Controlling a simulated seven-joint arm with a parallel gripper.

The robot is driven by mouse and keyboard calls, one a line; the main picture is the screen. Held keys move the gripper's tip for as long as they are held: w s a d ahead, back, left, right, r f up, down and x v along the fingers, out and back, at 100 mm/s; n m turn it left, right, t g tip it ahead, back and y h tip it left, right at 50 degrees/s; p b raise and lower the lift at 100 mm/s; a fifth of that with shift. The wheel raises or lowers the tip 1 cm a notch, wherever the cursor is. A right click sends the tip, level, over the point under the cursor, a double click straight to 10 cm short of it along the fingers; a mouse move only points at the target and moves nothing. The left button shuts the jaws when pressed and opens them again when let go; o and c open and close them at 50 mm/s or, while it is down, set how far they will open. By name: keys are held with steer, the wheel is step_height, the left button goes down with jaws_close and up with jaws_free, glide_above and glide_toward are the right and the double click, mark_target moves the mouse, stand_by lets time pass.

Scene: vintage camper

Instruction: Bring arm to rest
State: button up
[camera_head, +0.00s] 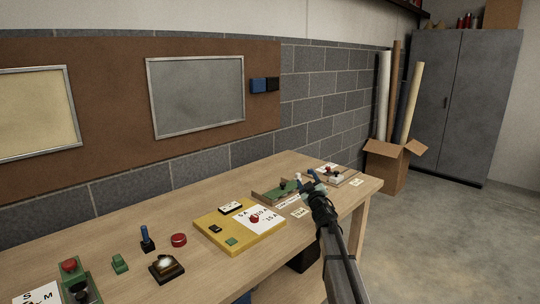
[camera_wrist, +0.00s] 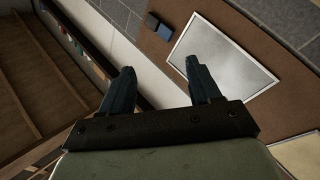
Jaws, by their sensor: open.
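My gripper (camera_head: 309,184) is above the right part of the wooden workbench (camera_head: 150,225) in the head view, with my arm reaching up from the lower right. In the wrist view my gripper (camera_wrist: 160,88) has its two dark fingers spread apart, with nothing between them. The wrist view looks up at the wall and ceiling, tilted.
A yellow board (camera_head: 215,233) with a red knob, a red button (camera_head: 179,240) and a dark device (camera_head: 166,268) sit on the bench. A cardboard box (camera_head: 393,165) with rolled tubes and a grey cabinet (camera_head: 462,105) stand beyond it. Floor at right is clear.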

steer(key=s+d+f+m+g+h, duration=0.2)
steer(key=s+d+f+m+h, duration=0.15)
steer(key=d+f, duration=0.35)
steer(key=s+d+f+m+g+h, duration=0.2)
steer(key=s+d+f+m, duration=0.15)
steer(key=f, duration=0.55)
steer(key=s+f+m+g, duration=0.1)
steer(key=s+f+g, duration=0.2)
steer(key=s+f, duration=0.45)
steer(key=s+f+g+h, duration=0.15)
steer(key=s+f, duration=0.35)
steer(key=f, duration=0.6)
steer(key=s+f+m+g, duration=0.1)
steer(key=s+f+g, duration=0.3)
steer(key=s+f, duration=0.45)
steer(key=s+a+f+g+y, duration=0.1)
steer(key=s+a+f+g, duration=0.15)
steer(key=s+f, duration=0.7)
steer(key=s+a+f+g+y, duration=0.1)
steer(key=s+f+g, duration=0.45)
steer(key=s, duration=0.75)
steer(key=s+a+f+g+y, duration=0.1)
steer(key=s+a+g, duration=0.1)
steer(key=s, duration=1.1)
steer(key=s+a+f+g, duration=0.2)
steer(key=s+a+g, duration=0.1)
steer(key=s, duration=0.9)
steer(key=shift+s+f+g+y, duration=0.3)
steer(key=shift+s+g+y, duration=0.1)
steer(key=shift+g, duration=0.25)
